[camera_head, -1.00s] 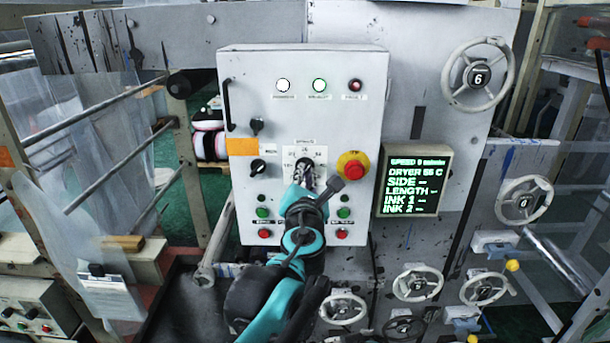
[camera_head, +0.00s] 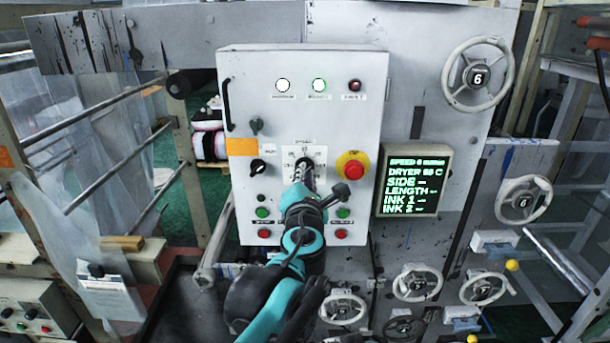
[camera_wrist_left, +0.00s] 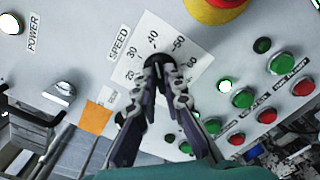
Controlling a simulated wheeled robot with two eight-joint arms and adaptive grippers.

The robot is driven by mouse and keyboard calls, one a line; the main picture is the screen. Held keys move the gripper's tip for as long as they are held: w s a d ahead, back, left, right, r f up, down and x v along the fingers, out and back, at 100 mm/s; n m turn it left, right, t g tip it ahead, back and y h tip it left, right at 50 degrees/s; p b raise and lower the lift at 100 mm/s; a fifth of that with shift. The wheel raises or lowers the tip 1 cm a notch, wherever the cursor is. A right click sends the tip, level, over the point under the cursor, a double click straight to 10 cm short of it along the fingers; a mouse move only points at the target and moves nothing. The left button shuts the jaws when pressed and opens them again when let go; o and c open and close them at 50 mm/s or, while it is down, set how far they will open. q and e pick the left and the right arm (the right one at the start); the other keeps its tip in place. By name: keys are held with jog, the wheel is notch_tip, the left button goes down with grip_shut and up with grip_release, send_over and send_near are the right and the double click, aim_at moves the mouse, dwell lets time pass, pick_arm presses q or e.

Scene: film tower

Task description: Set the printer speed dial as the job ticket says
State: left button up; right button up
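The speed dial is a black knob (camera_wrist_left: 158,61) on a white scale plate (camera_wrist_left: 135,50) marked SPEED, with 30, 40 and 50 readable in the left wrist view. The scale plate also shows on the grey control panel in the head view (camera_head: 317,153). My left gripper (camera_wrist_left: 160,70) has its fingertips closed together on the knob, one on each side. The fingers hide most of the knob, and I cannot tell where its pointer stands. My left gripper also shows at the dial in the head view (camera_head: 304,172). No readable job ticket shows. My right gripper is not in view.
A red emergency button (camera_head: 353,169) on a yellow base sits just right of the dial. Green and red push buttons (camera_head: 343,213) lie below. A black selector knob (camera_head: 257,166) is at left. A screen (camera_head: 413,181) shows a SPEED line, its digits too blurred to trust.

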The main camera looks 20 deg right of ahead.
pick_arm(q)
jog(key=o, duration=0.4)
jog(key=v, duration=1.2)
jog(key=a+f+n+g+y+b, duration=0.6)
jog(key=a+f+n+b, duration=0.8)
jog(key=a+f+n, duration=1.2)
jog(key=s+a+f+n+g+b, duration=0.1)
jog(key=s+a+f+n+b, duration=0.1)
jog(key=s+f+n+b, duration=0.2)
jog(key=s+a+f+n+g+b, duration=0.2)
jog(key=s+f+n+b, duration=0.2)
jog(key=f+n, duration=0.6)
jog(key=s+a+f+n+g+h+b, duration=0.1)
jog(key=s+f+n+b, duration=0.3)
jog(key=f+n, duration=0.4)
jog(key=shift+s+a+f, duration=0.15)
jog(key=shift+s+f, duration=0.1)
jog(key=shift+f, duration=1)
jog(key=shift+s+a+f, duration=0.15)
jog(key=shift+s+f, duration=0.05)
jog(key=shift+f, duration=1.1)
jog(key=shift+s+a+f, duration=0.15)
jog(key=shift+s+f, duration=0.1)
jog(key=shift+f, duration=1)
